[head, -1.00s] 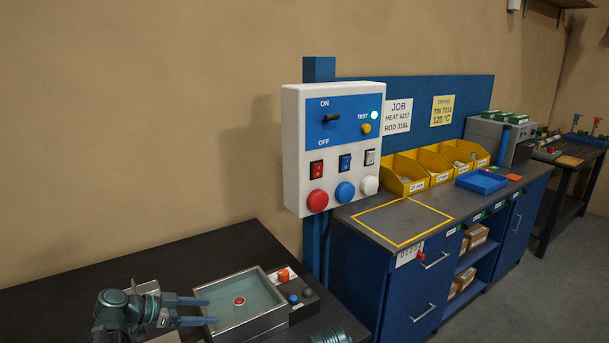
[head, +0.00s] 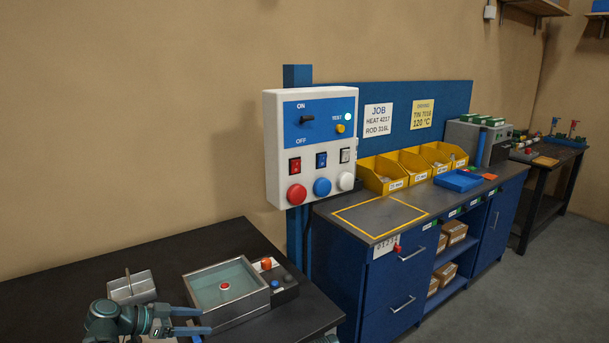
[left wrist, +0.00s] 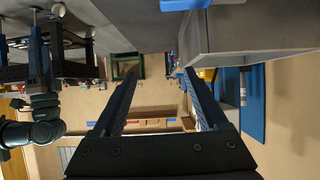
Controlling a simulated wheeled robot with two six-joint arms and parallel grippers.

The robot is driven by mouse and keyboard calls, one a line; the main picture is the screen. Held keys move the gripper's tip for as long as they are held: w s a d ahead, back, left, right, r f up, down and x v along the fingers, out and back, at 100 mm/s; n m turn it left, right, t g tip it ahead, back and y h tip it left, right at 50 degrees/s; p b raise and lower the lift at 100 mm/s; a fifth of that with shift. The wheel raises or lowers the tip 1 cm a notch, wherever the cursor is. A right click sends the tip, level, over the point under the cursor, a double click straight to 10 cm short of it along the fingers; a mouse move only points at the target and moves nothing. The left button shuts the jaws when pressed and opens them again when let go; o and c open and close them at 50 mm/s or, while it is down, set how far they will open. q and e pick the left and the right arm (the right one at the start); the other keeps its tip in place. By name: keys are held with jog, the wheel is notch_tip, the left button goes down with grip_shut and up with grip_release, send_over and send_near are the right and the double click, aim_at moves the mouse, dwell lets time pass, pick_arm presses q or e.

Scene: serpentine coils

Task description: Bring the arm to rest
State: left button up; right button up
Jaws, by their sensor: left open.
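My left gripper (head: 205,321) shows at the bottom left of the head view, its two bluish fingers apart and pointing right. It is open with nothing between the fingers, in front of the metal tank on the dark table. In the left wrist view the two dark fingers (left wrist: 162,78) stand wide apart, with only background between them. My right gripper is not in view; only a small teal piece shows at the bottom edge of the head view.
The liquid-filled tank (head: 194,293) holds a red button-like thing (head: 225,286). A metal divided container (head: 132,289) stands behind my gripper. A white switch panel (head: 273,140) rises beyond the dark table (head: 60,265). A blue workbench (head: 340,270) with yellow bins (head: 381,176) stands to the right.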

pick_arm(q)
jog(key=s+d+f+g, duration=0.1)
jog(key=d, duration=0.2)
jog(key=s+d+f+n+g+y, duration=0.1)
jog(key=d+f, duration=0.1)
jog(key=d+f+g, duration=0.1)
jog(key=d, duration=0.2)
jog(key=shift+s+d+f, duration=0.2)
jog(key=shift+s+d, duration=0.15)
jog(key=shift+s, duration=0.05)
jog(key=s+d+f+n+g+y, duration=0.2)
jog(key=s+d+f+n+y, duration=0.1)
jog(key=s+d+y, duration=0.2)
jog(key=s+d+f+n+g+y, duration=0.2)
jog(key=s+d+f+n+y, duration=0.1)
jog(key=s+d, duration=0.5)
jog(key=s+f+y, duration=0.1)
jog(key=s+y, duration=0.1)
jog(key=shift+y, duration=0.3)
